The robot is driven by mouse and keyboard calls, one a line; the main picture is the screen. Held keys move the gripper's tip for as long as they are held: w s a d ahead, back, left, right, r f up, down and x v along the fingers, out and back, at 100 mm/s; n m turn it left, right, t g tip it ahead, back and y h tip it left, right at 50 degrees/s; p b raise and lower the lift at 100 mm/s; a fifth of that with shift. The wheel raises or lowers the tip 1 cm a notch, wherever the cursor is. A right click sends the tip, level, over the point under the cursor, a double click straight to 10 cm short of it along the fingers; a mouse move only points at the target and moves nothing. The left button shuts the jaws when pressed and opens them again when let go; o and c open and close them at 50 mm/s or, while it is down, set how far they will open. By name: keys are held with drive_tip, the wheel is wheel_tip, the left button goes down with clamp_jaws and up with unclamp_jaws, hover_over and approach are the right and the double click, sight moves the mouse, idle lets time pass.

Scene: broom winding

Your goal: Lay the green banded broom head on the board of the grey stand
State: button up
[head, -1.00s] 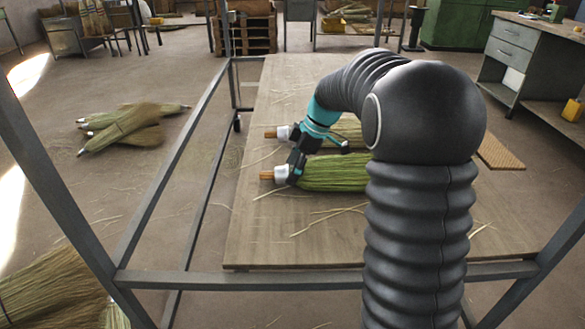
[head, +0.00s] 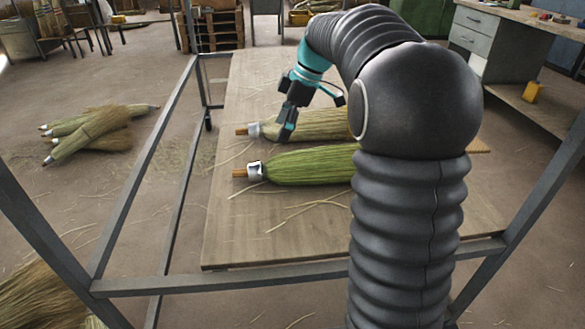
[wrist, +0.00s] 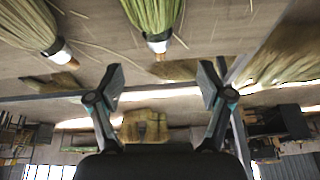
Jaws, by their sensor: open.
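The green broom head (head: 310,166), with a bright silver band near its orange handle stub, lies flat on the wooden board (head: 235,235) of the grey stand (head: 200,285). It also shows at the top of the wrist view (wrist: 153,14). My gripper (head: 285,132) is above and behind its banded end, apart from it. In the wrist view my gripper (wrist: 160,80) has its two fingers wide apart with nothing between them. A second, paler broom head (head: 318,123) lies behind on the board, partly hidden by a finger; it also shows in the wrist view (wrist: 28,22).
Grey bars of the stand run along the board's left and front. Loose straws (head: 300,212) lie on the board, whose front part is otherwise bare. A pile of broom heads (head: 90,132) lies on the floor at left. A workbench (head: 500,60) stands at back right.

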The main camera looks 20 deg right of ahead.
drive_tip(key=s+a+r+m+t+h, duration=0.1)
drive_tip(key=s+a+m+t+h, duration=0.15)
drive_tip(key=s+m, duration=0.95)
drive_tip(key=s+f+m+t+h, duration=0.1)
drive_tip(key=s+f, duration=0.2)
drive_tip(key=s, duration=0.5)
drive_tip(key=s+f+m+t+h, duration=0.1)
drive_tip(key=s+f+m, duration=0.1)
drive_tip(key=s, duration=0.7)
drive_tip(key=shift+s+a+f, duration=0.15)
drive_tip(key=shift+a+f, duration=0.2)
drive_tip(key=shift+f, duration=0.35)
